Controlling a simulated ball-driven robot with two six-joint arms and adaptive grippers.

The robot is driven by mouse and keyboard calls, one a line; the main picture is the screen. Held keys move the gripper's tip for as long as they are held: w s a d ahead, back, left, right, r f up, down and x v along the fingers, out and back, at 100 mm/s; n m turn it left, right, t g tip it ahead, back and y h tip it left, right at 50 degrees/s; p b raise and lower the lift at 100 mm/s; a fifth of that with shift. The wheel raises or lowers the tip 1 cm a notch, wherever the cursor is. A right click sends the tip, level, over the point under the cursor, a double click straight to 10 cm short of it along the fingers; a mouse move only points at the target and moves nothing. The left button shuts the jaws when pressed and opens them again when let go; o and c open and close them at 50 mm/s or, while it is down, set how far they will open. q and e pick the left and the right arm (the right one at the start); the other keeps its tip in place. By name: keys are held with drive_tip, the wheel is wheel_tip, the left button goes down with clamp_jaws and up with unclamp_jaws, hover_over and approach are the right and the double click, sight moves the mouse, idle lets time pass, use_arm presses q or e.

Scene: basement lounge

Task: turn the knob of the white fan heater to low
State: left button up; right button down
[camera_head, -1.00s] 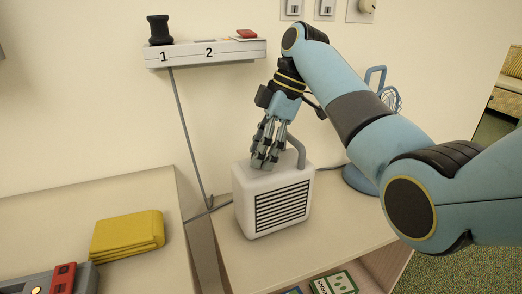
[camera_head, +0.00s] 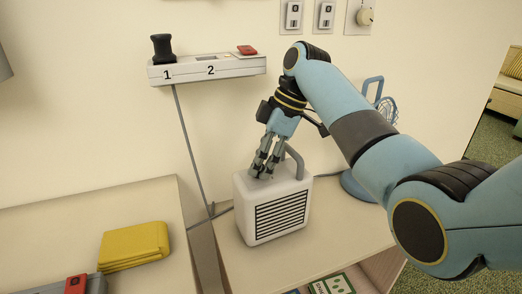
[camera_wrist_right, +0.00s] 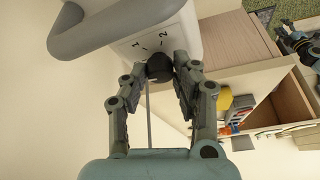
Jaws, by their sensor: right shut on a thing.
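The white fan heater (camera_head: 272,208) stands upright on a pale wooden surface, its black-slatted grille facing me and a grey handle (camera_head: 294,160) on top. In the right wrist view its top shows marks 1 and 2 beside a dark round knob (camera_wrist_right: 160,67). My right gripper (camera_head: 262,172) points down onto the heater's top. In the wrist view the right gripper (camera_wrist_right: 162,75) has its fingertips closed on both sides of the knob. I cannot tell which mark the knob points to. The fingers hide the knob in the head view. My left gripper is out of view.
A power strip (camera_head: 225,68) numbered 1 and 2 is on the wall, with a black plug (camera_head: 161,47) and a red piece on it. A blue fan (camera_head: 355,185) stands behind my right arm. A folded yellow cloth (camera_head: 134,245) lies at left.

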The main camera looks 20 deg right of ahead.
drive_tip(key=m+t+p, duration=0.1)
drive_tip(key=m+p, duration=0.1)
drive_tip(key=p, duration=0.2)
drive_tip(key=m+t+h+p, duration=0.1)
drive_tip(key=m+p, duration=0.4)
drive_tip(key=p, duration=0.2)
drive_tip(key=shift+s+a+r+m+t+p, duration=0.15)
drive_tip(key=shift+r+m+t+p, duration=0.15)
drive_tip(key=shift+m+t, duration=0.1)
drive_tip(key=shift+f+m+t+h+p, duration=0.25)
drive_tip(key=shift+m+h+p, duration=0.35)
drive_tip(key=shift+m+p, duration=0.6)
drive_tip(key=c, duration=1)
unclamp_jaws()
drive_tip(key=v, duration=1.2)
